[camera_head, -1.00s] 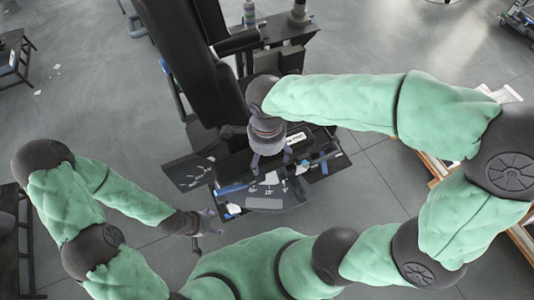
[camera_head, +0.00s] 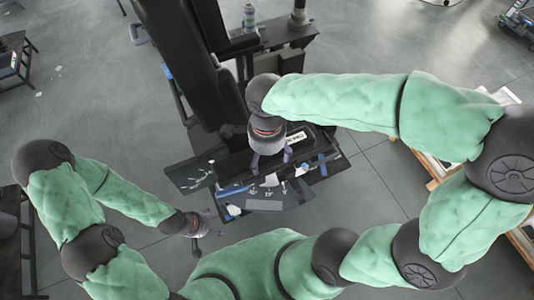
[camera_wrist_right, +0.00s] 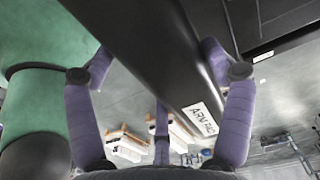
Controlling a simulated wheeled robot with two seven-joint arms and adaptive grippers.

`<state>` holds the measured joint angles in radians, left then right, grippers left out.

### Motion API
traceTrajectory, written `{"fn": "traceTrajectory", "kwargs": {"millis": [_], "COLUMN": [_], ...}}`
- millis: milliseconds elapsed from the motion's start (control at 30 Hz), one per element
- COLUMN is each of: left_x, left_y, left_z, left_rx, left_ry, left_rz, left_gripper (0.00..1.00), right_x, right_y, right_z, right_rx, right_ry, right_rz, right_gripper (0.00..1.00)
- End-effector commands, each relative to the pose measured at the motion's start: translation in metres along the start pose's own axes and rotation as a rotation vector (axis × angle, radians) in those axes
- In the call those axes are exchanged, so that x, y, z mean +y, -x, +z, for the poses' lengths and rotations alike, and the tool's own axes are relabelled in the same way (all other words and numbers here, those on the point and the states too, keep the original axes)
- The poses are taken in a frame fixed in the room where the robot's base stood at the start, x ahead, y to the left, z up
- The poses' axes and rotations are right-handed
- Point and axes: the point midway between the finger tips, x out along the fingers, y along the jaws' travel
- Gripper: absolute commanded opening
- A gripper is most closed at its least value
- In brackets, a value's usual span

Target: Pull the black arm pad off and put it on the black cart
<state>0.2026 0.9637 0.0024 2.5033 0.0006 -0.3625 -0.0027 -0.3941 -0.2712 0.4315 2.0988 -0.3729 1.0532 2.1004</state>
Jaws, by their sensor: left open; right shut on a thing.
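The black arm pad (camera_wrist_right: 150,45) runs as a long dark bar between the fingers of my right gripper (camera_wrist_right: 160,90) in the right wrist view, with a white "ARM PAD" label. In the head view the pad's label (camera_head: 296,138) shows just right of my right gripper (camera_head: 271,160), which is shut on the pad and hides part of it. The black cart (camera_head: 337,164) lies below the pad, its top strewn with tools and papers. Whether the pad touches anything under it, I cannot tell. My left gripper (camera_head: 207,222) is open and empty, low left of the cart.
A tall black padded machine (camera_head: 190,60) stands behind the cart, with a black stand (camera_head: 285,35) beside it. Wooden-framed items (camera_head: 440,170) lie on the floor at right. Dark tables are at the left edge. Grey floor (camera_head: 100,90) is open at left.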

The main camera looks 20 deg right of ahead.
Motion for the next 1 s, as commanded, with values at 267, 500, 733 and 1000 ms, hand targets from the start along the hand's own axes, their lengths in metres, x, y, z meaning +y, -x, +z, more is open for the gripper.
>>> {"fn": "traceTrajectory", "kwargs": {"millis": [267, 500, 733, 1000], "left_x": [0.004, 0.006, 0.009, 0.011], "left_y": [0.01, 0.017, 0.024, 0.032], "left_z": [0.0, 0.001, 0.001, 0.001], "left_rx": [0.0, 0.0, 0.0, 0.0], "left_ry": [0.0, 0.0, 0.0, 0.0], "left_rz": [0.0, 0.0, 0.0, 0.0], "left_gripper": [0.79, 0.79, 0.79, 0.79], "right_x": [-0.001, -0.001, -0.001, -0.001], "right_y": [0.014, 0.024, 0.034, 0.045], "right_z": [0.0, 0.0, 0.0, 0.0], "right_rx": [-0.001, -0.001, -0.001, -0.001], "right_ry": [0.0, -0.001, -0.001, -0.001], "right_rz": [-0.003, -0.002, -0.002, -0.003], "right_gripper": [0.43, 0.43, 0.43, 0.43]}}
